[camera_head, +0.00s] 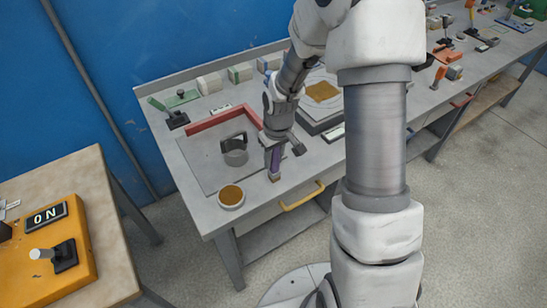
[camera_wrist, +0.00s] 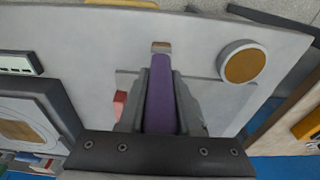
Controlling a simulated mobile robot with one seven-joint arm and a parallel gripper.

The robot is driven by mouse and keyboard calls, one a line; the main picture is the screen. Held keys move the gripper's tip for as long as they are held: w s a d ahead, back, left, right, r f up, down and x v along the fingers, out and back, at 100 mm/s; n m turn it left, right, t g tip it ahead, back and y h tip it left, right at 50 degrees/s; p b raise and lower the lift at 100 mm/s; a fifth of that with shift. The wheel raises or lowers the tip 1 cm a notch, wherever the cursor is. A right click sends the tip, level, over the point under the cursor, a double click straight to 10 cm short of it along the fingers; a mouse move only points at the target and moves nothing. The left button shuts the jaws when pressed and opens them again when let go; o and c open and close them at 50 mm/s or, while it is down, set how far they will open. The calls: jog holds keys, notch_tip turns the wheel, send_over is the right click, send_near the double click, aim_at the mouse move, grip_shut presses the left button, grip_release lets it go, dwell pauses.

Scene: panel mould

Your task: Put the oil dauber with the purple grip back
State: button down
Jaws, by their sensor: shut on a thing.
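My gripper (camera_head: 274,148) is shut on the purple grip of the oil dauber (camera_head: 275,163), above the near part of the grey bench. In the wrist view the purple grip (camera_wrist: 161,100) lies between both fingers, and a small brown-and-pale end (camera_wrist: 160,47) sticks out past them. The dauber points down; I cannot tell whether its end touches the bench. A round pale tin (camera_head: 231,197) with orange-brown contents stands to the left of the dauber, apart from it; the tin also shows in the wrist view (camera_wrist: 243,62).
A dark bracket with a grey round piece (camera_head: 235,156) stands on a thin plate (camera_head: 200,166) behind the dauber. A red angled bar (camera_head: 208,119) lies behind that. A square mould (camera_head: 318,115) is at the back right. A yellow handle (camera_head: 302,197) is on the bench front.

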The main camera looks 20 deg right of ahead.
jog(key=shift+f, duration=0.1)
jog(key=c, duration=0.6)
grip_release()
jog(key=r, duration=0.4)
jog(key=s+r, duration=0.1)
jog(key=r, duration=0.7)
jog(key=shift+s+d+r+p, duration=0.1)
jog(key=shift+s+d+p, duration=0.1)
jog(key=shift+d+p, duration=0.1)
jog(key=s+r+m+t, duration=0.3)
jog(key=s+r+t, duration=0.1)
jog(key=s+r, duration=1.2)
jog(key=s, duration=0.3)
jog(key=shift+s+a+m, duration=0.15)
jog(key=shift+a+m, duration=0.1)
jog(key=shift+m, duration=0.05)
